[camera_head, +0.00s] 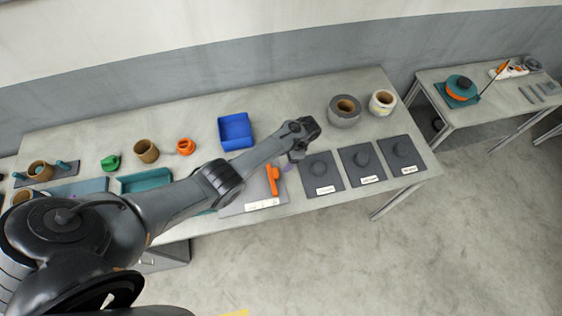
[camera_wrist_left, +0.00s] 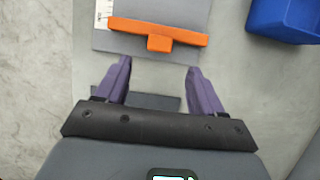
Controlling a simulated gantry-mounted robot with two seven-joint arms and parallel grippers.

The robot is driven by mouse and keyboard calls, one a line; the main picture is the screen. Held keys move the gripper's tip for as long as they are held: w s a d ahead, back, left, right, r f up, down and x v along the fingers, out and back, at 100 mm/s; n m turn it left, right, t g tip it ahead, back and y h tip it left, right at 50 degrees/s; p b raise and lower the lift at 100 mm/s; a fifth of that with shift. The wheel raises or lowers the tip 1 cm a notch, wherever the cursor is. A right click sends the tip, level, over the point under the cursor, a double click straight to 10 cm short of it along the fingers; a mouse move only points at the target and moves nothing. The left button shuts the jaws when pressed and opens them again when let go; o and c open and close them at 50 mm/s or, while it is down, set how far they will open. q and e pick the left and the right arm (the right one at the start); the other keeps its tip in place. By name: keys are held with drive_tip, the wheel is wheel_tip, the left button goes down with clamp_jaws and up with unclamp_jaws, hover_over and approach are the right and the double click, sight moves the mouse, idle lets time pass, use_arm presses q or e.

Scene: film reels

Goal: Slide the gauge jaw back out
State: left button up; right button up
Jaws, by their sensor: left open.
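The orange gauge jaw (camera_head: 273,181) lies across the grey gauge plate (camera_head: 243,200) near the front edge of the long table. In the left wrist view the jaw (camera_wrist_left: 185,35) is a bar with a small tab (camera_wrist_left: 159,43) pointing at my gripper. My left gripper (camera_wrist_left: 158,68) is open and empty there, its two purple fingers on either side of the tab's line, with a gap between fingertips and tab. In the head view my left gripper (camera_head: 290,166) is just right of the jaw, partly hidden by my wrist. My right gripper is not in view.
A white scale strip (camera_head: 262,206) runs along the plate's front edge. A blue bin (camera_head: 236,131) stands behind it.

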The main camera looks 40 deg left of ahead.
use_arm(q)
drive_tip(key=shift+p+v, duration=0.5)
drive_tip(key=shift+v, duration=0.95)
